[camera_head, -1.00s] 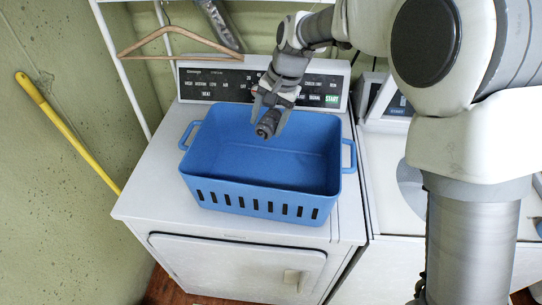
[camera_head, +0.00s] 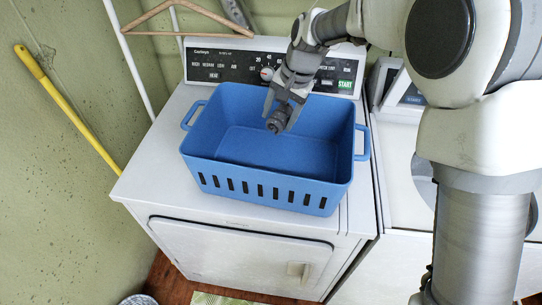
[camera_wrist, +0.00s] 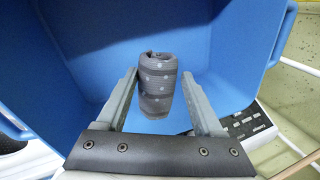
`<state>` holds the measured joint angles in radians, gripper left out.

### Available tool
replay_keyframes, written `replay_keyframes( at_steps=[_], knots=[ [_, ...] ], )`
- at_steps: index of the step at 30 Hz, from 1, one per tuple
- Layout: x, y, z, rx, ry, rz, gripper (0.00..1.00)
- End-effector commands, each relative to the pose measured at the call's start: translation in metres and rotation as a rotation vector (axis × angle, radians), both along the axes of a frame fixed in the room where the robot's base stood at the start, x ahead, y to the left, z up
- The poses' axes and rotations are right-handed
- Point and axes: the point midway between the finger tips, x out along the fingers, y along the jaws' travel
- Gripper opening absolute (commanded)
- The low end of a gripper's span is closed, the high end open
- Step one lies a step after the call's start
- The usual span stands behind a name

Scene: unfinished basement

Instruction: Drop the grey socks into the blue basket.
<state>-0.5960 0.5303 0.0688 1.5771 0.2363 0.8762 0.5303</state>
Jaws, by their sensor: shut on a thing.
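The grey socks (camera_head: 279,119) are a rolled dark grey bundle with light dots. In the wrist view the socks (camera_wrist: 157,88) sit between the two fingers. My gripper (camera_head: 281,108) is shut on them and holds them over the blue basket (camera_head: 270,195), toward its back wall. The basket is empty as far as I see and stands on top of a white dryer. In the wrist view the blue basket (camera_wrist: 235,45) fills most of the background. I cannot tell exactly how high the socks are above its floor.
The white dryer (camera_head: 150,165) has a control panel (camera_head: 222,65) behind the basket. A second white appliance (camera_head: 395,200) stands to the right. A wooden hanger (camera_head: 190,33) hangs at the back left. A yellow pole (camera_head: 70,112) leans on the left wall.

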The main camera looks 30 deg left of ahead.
Motion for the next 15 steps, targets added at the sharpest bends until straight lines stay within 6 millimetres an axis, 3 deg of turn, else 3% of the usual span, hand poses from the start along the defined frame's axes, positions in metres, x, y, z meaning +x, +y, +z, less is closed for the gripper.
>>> replay_keyframes(
  at_steps=[7, 8, 12, 15],
  knots=[
    [0.0000, 0.0000, -0.0007, 0.000, 0.000, 0.000, 0.14],
    [0.0000, 0.0000, -0.0007, 0.000, 0.000, 0.000, 0.72],
    [0.0000, 0.0000, -0.0006, 0.000, 0.000, 0.000, 0.97],
    [0.0000, 0.0000, -0.0006, 0.000, 0.000, 0.000, 1.00]
  ],
)
